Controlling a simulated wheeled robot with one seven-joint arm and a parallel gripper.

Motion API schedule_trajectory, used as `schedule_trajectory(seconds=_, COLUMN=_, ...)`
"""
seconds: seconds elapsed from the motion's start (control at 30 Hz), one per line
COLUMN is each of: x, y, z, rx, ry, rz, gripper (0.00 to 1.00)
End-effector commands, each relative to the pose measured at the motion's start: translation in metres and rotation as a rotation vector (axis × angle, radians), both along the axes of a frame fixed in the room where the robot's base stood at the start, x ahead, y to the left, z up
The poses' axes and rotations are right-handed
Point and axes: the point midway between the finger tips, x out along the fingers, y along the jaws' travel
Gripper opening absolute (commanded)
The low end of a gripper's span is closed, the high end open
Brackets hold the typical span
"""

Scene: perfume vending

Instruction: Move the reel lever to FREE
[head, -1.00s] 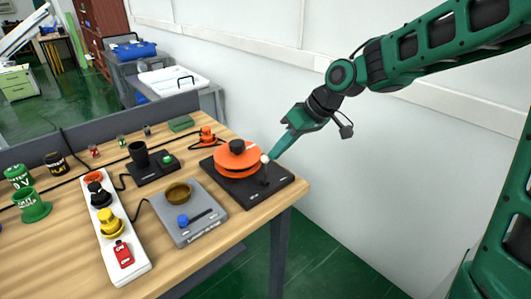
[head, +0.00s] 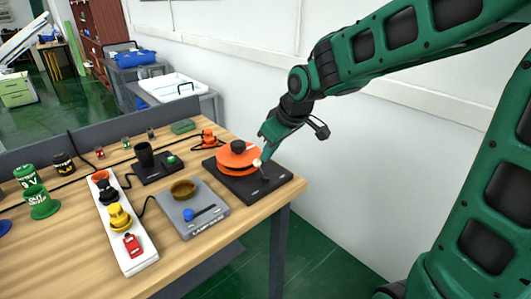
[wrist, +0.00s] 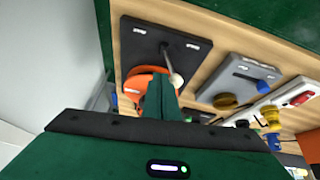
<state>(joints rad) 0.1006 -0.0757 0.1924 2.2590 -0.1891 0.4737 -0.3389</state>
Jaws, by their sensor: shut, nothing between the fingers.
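The reel is an orange disc (head: 236,161) with a black knob, on a black base plate (head: 283,181) at the table's right corner. Its lever has a cream ball tip (head: 257,163) and leans left from its pivot in the head view. My gripper (head: 266,152) is shut and empty, its fingertips right behind the ball, at or very near contact. In the wrist view the fingers (wrist: 160,98) lie beside the ball (wrist: 176,80), hiding part of the orange disc (wrist: 140,80). The markings on the base are too small to read.
A grey device with a brass bowl (head: 182,188) and blue knob stands left of the reel. A white strip (head: 133,255) with coloured parts lies further left. An orange item (head: 208,138) stands behind the reel. The white wall is close on the right.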

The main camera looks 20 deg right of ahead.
Motion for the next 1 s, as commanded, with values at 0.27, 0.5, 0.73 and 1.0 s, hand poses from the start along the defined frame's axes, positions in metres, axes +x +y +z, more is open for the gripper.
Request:
schedule_trajectory(seconds=0.27, x=0.004, y=-0.009, z=-0.006, rx=0.0, ry=0.001, rz=0.0, gripper=0.0)
schedule_trajectory(seconds=0.5, x=0.005, y=-0.011, z=-0.006, rx=0.001, ry=0.0, rz=0.0, gripper=0.0)
schedule_trajectory(seconds=0.73, x=0.006, y=-0.013, z=-0.005, rx=0.001, ry=0.0, rz=0.0, gripper=0.0)
schedule_trajectory(seconds=1.0, x=0.016, y=-0.042, z=0.008, rx=0.0, ry=0.001, rz=0.009, gripper=0.0)
